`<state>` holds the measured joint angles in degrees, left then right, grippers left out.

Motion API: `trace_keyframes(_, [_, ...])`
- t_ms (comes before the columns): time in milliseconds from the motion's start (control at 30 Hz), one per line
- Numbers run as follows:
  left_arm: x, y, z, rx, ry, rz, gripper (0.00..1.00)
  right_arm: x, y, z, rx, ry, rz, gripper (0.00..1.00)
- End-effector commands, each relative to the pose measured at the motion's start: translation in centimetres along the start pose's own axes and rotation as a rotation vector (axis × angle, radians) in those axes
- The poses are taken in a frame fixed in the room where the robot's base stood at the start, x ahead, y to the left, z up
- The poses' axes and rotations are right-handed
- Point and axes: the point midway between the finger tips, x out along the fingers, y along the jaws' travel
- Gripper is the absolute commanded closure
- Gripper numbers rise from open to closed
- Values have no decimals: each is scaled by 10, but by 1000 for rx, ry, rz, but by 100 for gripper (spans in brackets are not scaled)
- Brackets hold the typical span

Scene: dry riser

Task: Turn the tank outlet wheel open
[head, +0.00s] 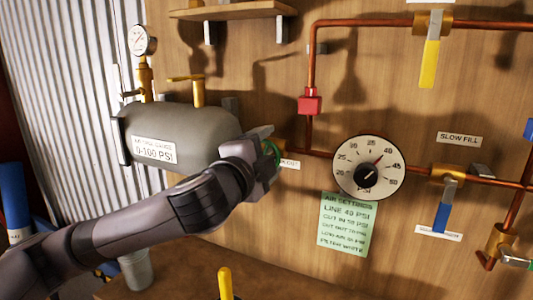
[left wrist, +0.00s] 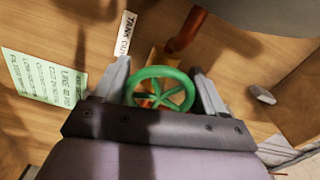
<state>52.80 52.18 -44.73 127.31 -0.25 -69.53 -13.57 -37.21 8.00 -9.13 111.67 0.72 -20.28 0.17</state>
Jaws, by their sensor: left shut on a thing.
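The tank outlet wheel is a green spoked handwheel (left wrist: 160,88) on a brass valve with a copper pipe. In the left wrist view it sits between the two fingers of my left gripper (left wrist: 163,90), which is shut on its rim. In the head view the green wheel (head: 271,152) is mostly hidden by my left gripper (head: 268,146), at the right end of the grey tank (head: 185,122). A "TANK OUTLET" label (left wrist: 125,35) is partly visible beside the valve. My right gripper is not in view.
A pressure dial (head: 367,167) and a green settings note (head: 347,224) are on the wooden wall right of the wheel. A yellow-handled lever (head: 430,62) and a blue-handled lever (head: 443,210) sit on copper pipes. A shelf (head: 235,11) is above the tank.

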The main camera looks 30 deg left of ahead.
Motion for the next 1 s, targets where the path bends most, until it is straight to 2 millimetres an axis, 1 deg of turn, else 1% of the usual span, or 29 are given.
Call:
trace_keyframes(33, [0, 0, 0, 0, 0, 1, 25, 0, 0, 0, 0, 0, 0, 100])
trace_keyframes(100, [0, 0, 0, 0, 0, 1, 7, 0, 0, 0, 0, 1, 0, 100])
trace_keyframes(367, [0, 0, 0, 1, 0, 0, 7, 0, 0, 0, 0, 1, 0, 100])
trace_keyframes(467, [-3, 0, 0, 1, 0, 0, 7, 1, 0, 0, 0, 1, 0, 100])
trace_keyframes(567, [-12, 1, 0, 1, 2, 0, 7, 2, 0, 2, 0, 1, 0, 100])
trace_keyframes(900, [-57, 1, 0, 1, 2, 1, 7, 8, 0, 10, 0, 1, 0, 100])
trace_keyframes(1000, [-66, 1, 0, 1, 0, 1, 7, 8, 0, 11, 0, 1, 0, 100])
